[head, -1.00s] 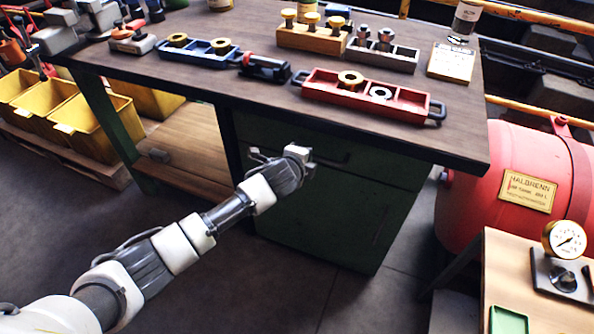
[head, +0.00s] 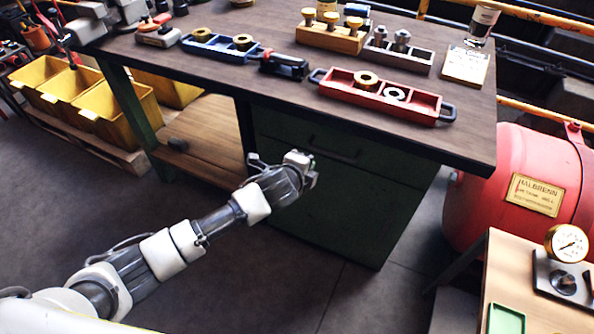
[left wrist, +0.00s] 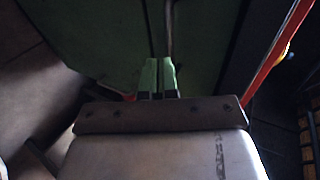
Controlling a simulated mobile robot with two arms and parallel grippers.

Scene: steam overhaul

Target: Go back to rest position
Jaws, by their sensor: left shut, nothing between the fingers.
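My left arm reaches in from the lower left in the head view. Its gripper (head: 309,170) is in front of the green cabinet (head: 330,205) under the bench, below the bench top. In the left wrist view the two green-tipped fingers (left wrist: 158,76) are together with nothing between them, and a green surface lies beyond. My right gripper is in neither current view.
The bench top (head: 270,95) carries a red tray (head: 348,91), a blue tray (head: 200,49) and a wooden block (head: 330,38). Yellow bins (head: 105,118) stand at left. A red tank (head: 490,185) and a small table (head: 500,270) stand at right. Floor beside my arm is clear.

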